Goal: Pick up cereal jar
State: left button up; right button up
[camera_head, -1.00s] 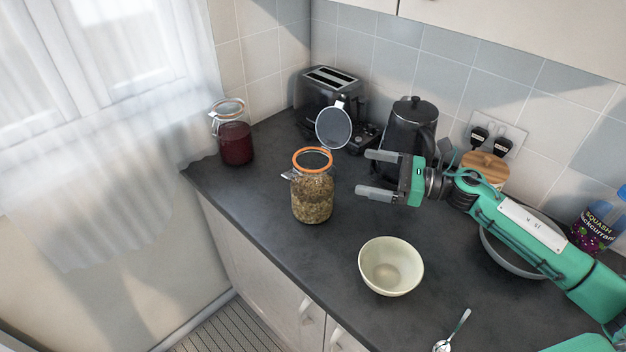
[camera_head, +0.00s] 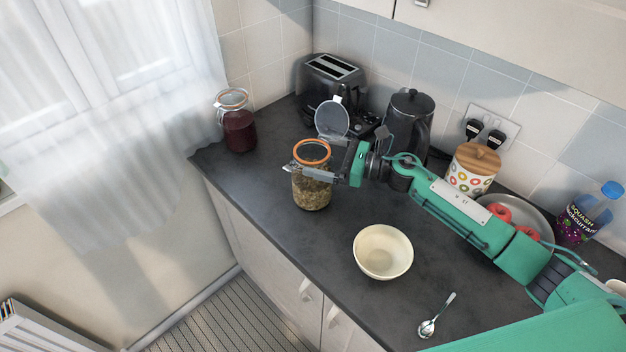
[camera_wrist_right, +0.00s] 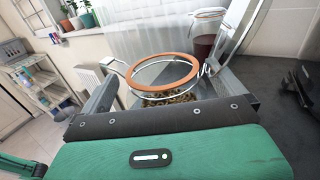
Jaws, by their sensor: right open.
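The cereal jar (camera_head: 312,194) is glass with an orange seal ring and brown-green flakes inside, upright on the dark counter. Its hinged lid (camera_head: 332,118) stands open at the back. My right gripper (camera_head: 308,162) is open, with one finger across the jar's front near the top and the other partly hidden behind it. In the right wrist view the jar (camera_wrist_right: 168,98) stands between the two spread fingers, its orange rim facing the camera. I cannot tell whether a finger touches the glass. My left gripper is not in view.
A jar of dark red contents (camera_head: 239,131) stands at the back left. A toaster (camera_head: 330,78) and black kettle (camera_head: 408,120) stand behind. A cream bowl (camera_head: 383,252) and spoon (camera_head: 436,316) lie in front. The counter's front edge runs close to the jar's left.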

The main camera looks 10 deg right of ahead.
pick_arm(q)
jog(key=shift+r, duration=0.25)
pick_arm(e)
jog(key=shift+w+a, duration=0.3)
jog(key=shift+a, duration=0.15)
jog(key=shift+f, duration=0.1)
jog(key=c, duration=1.7)
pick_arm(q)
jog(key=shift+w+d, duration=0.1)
pick_arm(e)
jog(key=shift+c, duration=1.2)
jog(key=shift+r, duration=0.25)
